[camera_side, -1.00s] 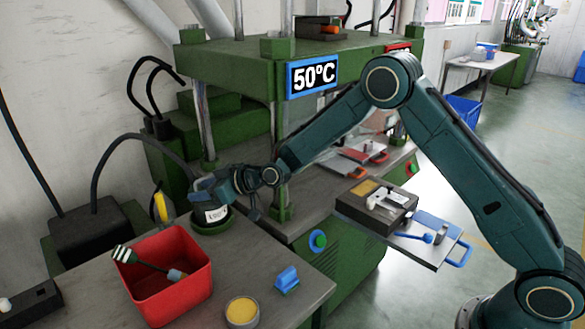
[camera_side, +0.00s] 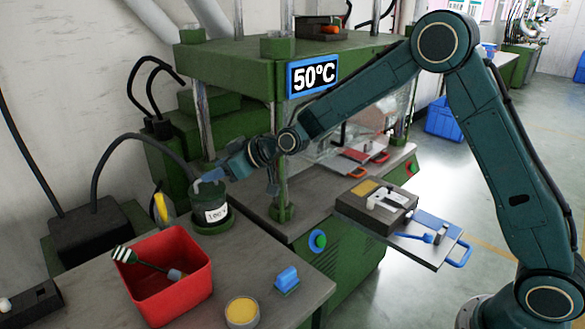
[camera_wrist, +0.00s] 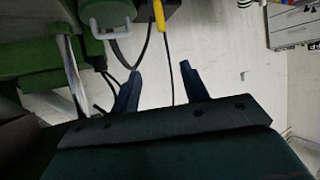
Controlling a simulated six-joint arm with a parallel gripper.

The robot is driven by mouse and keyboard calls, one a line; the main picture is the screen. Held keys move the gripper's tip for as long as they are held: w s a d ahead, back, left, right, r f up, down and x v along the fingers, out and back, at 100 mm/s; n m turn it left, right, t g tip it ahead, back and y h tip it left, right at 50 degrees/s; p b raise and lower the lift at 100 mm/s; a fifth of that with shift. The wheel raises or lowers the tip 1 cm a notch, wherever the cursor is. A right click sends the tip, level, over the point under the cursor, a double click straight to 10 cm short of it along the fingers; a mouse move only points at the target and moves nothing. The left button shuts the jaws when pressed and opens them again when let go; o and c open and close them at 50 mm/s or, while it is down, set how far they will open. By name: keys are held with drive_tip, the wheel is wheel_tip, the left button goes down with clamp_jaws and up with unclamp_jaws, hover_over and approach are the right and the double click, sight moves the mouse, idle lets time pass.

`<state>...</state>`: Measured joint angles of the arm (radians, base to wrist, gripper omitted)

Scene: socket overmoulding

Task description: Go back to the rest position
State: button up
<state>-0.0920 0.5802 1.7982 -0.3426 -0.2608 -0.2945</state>
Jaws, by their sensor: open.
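My gripper (camera_side: 208,182) is open and empty, just above and beside a dark green canister (camera_side: 210,203) with a white label in the side view. The canister stands upright on a round green base (camera_side: 212,225) at the back of the left table. In the wrist view, my gripper's two blue fingers (camera_wrist: 158,92) are spread apart with nothing between them. The canister's light handle (camera_wrist: 113,27) shows at the top of that view, apart from the fingers.
A red bin (camera_side: 170,283) holding a brush, a yellow-topped tin (camera_side: 242,311) and a blue block (camera_side: 287,279) are on the left table. The green press (camera_side: 235,60) with its 50°C sign stands behind my arm. A mould tray (camera_side: 375,205) sits to the right.

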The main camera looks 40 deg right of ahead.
drive_tip(key=s+d+r+m+g+h, duration=0.1)
drive_tip(key=s+d+r, duration=0.25)
drive_tip(key=s, duration=0.35)
drive_tip(key=s+d+r+g+h, duration=0.1)
drive_tip(key=s+d+r, duration=0.1)
drive_tip(key=s+r, duration=0.35)
drive_tip(key=s+d+r+m+h, duration=0.1)
drive_tip(key=s+d+r, duration=0.2)
drive_tip(key=s, duration=0.6)
drive_tip(key=s+d+f+m+g+h, duration=0.1)
drive_tip(key=s+d, duration=0.2)
drive_tip(key=s, duration=0.8)
drive_tip(key=s+d+f+m+g+h, duration=0.1)
drive_tip(key=s+d+m+g, duration=0.1)
drive_tip(key=s, duration=0.9)
drive_tip(key=shift+d+f+m+h, duration=0.3)
drive_tip(key=shift+d+f, duration=0.05)
drive_tip(key=shift+d, duration=0.05)
